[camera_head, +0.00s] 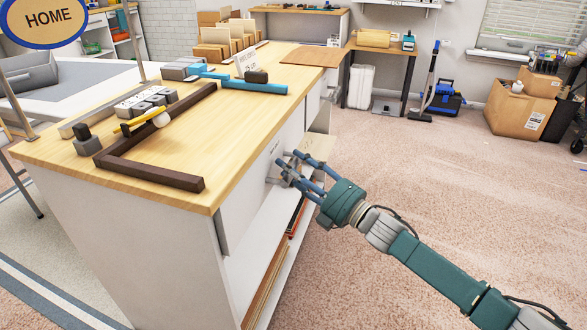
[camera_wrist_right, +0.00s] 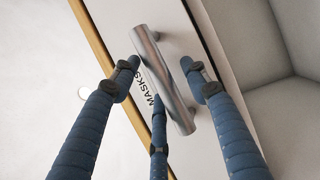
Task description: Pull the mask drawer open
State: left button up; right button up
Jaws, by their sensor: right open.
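The mask drawer has a white front (camera_head: 247,172) in the side of the wood-topped workbench (camera_head: 247,99). It looks shut, close under the top. In the right wrist view its front carries the label "MASKS" (camera_wrist_right: 153,86) and a grey metal bar handle (camera_wrist_right: 165,82). My right gripper (camera_head: 290,168) is at the drawer front, with its blue fingers spread. In the wrist view the open fingers (camera_wrist_right: 160,78) lie on both sides of the handle, with no clear grip on it. The fingers partly hide the handle in the head view. My left gripper is not in view.
Below the drawer is an open shelf (camera_head: 262,262) with sheets standing in it. On the bench top lie a dark brown L-shaped bar (camera_head: 150,172), a blue tool (camera_head: 238,84) and grey blocks. The carpet (camera_head: 430,190) to the right of the bench is clear.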

grip_shut()
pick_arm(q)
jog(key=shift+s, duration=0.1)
pick_arm(e)
jog(key=shift+d, duration=0.1)
jog(key=shift+s+d, duration=0.25)
jog(key=shift+d, duration=0.45)
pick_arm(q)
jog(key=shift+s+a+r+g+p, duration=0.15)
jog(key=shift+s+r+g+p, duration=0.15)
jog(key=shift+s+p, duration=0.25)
pick_arm(e)
jog(key=s+d, duration=0.4)
jog(key=d, duration=1)
jog(key=s+d, duration=0.5)
jog(key=d, duration=0.9)
jog(key=shift+s+f, duration=0.15)
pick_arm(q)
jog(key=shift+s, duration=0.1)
